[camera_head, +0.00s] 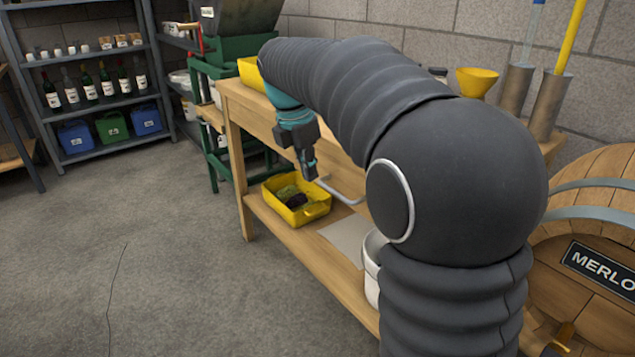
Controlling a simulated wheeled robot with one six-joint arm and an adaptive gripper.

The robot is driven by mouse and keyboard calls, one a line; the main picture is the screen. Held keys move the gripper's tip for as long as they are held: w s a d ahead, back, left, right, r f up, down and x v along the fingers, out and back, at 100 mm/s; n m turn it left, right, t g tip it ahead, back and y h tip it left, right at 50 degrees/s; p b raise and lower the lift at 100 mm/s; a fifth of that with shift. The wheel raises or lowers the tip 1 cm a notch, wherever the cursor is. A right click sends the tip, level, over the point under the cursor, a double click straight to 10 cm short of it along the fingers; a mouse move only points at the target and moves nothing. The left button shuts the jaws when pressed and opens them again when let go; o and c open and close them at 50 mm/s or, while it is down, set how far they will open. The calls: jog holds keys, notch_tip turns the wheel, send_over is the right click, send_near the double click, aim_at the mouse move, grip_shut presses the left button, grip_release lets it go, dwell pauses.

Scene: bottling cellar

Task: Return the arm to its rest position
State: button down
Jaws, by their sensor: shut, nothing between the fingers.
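My arm (345,85) rises in a dark ribbed sleeve at the right and bends over toward the upper left. It covers much of the wooden bench (236,165). My gripper (309,168) hangs pointing down at the end of the arm, in front of the bench's near edge and above the lower shelf. Its fingers look closed, with nothing seen between them. A yellow tub (315,212) with dark and greenish contents sits on the lower shelf, below the gripper in the picture.
A yellow container (250,74) stands on the bench top behind my arm. A white bucket (371,270) is partly hidden by my arm. A Merlot barrel (600,310) stands at the right. A bottle rack (98,75) is at the left.

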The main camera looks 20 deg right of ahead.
notch_tip(320, 180, up, 5)
jog(key=a+m, duration=0.1)
jog(key=m, duration=0.1)
jog(key=s+a+f+m+t+y, duration=0.1)
jog(key=s+f+m, duration=0.3)
jog(key=f+m, duration=0.5)
jog(key=s+d+f+m+t, duration=0.1)
jog(key=s+m, duration=0.4)
jog(key=s, duration=0.6)
jog(key=s+d+f+m+t+y, duration=0.1)
jog(key=s+m, duration=0.5)
jog(key=s, duration=0.6)
notch_tip(320, 180, down, 2)
jog(key=shift+d+f+m+t, duration=0.3)
jog(key=shift+d+t, duration=0.2)
jog(key=shift+t, duration=0.3)
